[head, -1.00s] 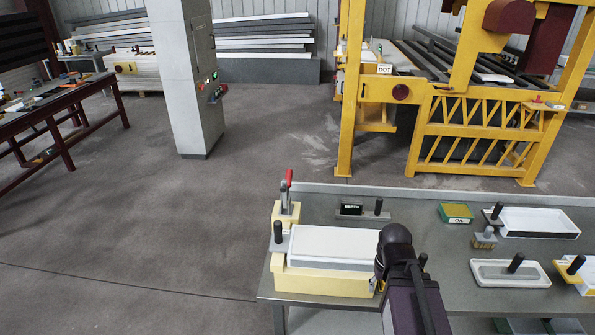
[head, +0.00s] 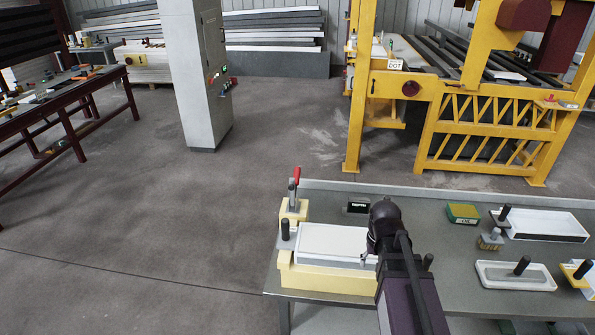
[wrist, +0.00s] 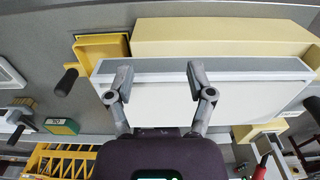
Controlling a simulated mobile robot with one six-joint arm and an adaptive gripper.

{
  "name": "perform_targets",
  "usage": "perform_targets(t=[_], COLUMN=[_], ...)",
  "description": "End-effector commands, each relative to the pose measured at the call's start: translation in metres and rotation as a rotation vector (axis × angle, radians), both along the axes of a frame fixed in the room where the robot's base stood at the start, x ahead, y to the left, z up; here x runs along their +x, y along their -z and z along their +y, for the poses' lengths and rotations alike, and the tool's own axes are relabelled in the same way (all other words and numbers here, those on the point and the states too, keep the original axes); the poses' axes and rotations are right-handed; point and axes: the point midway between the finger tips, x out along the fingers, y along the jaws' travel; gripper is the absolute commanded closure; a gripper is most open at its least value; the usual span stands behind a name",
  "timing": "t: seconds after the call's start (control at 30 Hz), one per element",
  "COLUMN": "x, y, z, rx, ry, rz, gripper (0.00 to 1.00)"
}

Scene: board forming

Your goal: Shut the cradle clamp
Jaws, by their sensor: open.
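The cradle (head: 325,281) is a cream block near the bench's left end, with a white, grey-edged board (head: 338,241) lying on it. The cradle clamp (head: 294,190), with a red handle standing upright, sits on a cream block at the cradle's far left corner. In the wrist view the red handle (wrist: 262,165) shows at the lower right, partly cut off. My gripper (wrist: 160,73) is open and empty, its fingers spread over the board and apart from the clamp. In the head view my dark arm hides the fingers.
A black upright handle (head: 285,229) stands at the cradle's left end. To the right on the bench (head: 450,272) are a green-and-yellow box (head: 463,213), a brush (head: 490,239) and a white tray (head: 515,276). A yellow machine frame (head: 490,130) stands behind the bench.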

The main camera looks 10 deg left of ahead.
Motion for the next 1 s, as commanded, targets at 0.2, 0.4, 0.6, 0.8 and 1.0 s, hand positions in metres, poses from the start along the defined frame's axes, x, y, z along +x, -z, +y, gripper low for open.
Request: perform_targets(t=[0.2, 0.4, 0.6, 0.8, 1.0], x=[0.097, 0.184, 0.265, 0.33, 0.364], y=[-0.047, -0.086, -0.123, -0.154, -0.17], z=[0.04, 0.091, 0.151, 0.211, 0.247], rx=[0.0, 0.001, 0.001, 0.001, 0.001], ry=[-0.003, 0.004, 0.012, 0.02, 0.026], rz=[0.0, 0.0, 0.0, 0.0, 0.0], gripper=[0.31, 0.31, 0.31, 0.31, 0.31])
